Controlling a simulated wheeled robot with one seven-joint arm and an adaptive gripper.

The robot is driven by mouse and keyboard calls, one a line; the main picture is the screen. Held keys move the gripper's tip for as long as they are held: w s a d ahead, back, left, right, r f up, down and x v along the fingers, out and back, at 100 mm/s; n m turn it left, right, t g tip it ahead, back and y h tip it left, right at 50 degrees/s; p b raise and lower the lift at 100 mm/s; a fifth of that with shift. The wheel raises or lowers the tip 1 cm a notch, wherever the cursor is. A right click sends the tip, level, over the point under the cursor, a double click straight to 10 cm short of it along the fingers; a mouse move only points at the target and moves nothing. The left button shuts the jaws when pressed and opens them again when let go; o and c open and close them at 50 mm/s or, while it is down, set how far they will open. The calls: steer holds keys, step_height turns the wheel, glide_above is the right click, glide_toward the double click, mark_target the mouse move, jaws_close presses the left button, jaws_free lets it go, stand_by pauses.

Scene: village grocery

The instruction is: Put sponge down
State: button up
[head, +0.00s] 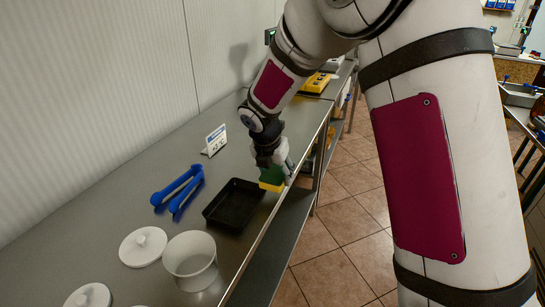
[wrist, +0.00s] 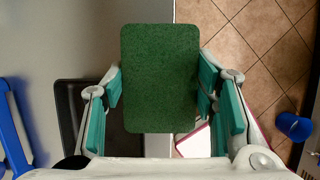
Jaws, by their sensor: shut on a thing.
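The sponge (head: 272,176), green on one face and yellow below, is held in my gripper (head: 273,165) near the front edge of the steel counter. In the wrist view the sponge's green face (wrist: 160,78) fills the space between the two teal-padded fingers of my gripper (wrist: 162,95), which are shut on its sides. The sponge is over the counter's front edge, close to the far right corner of a black tray (head: 234,204). I cannot tell how high it is above the counter. The tray also shows in the wrist view (wrist: 70,110), partly hidden by the left finger.
Yellow items (head: 316,82) stand at the far end. Bare counter lies left of the tongs. Tiled floor (head: 340,225) lies beyond the front edge.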

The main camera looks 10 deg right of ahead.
steer(key=w+d, duration=0.1)
steer(key=w, duration=0.4)
steer(key=w+d+f, duration=0.1)
steer(key=w, duration=0.4)
steer(key=w+d, duration=0.1)
steer(key=w, duration=0.4)
steer(key=shift+d+f+b, duration=0.25)
steer(key=shift+f+b, duration=0.05)
steer(key=shift+f, duration=1.7)
steer(key=shift+s+f, duration=0.1)
steer(key=shift+f, duration=0.2)
steer(key=shift+f, duration=0.15)
steer(key=o, duration=1)
steer(key=shift+f, duration=0.2)
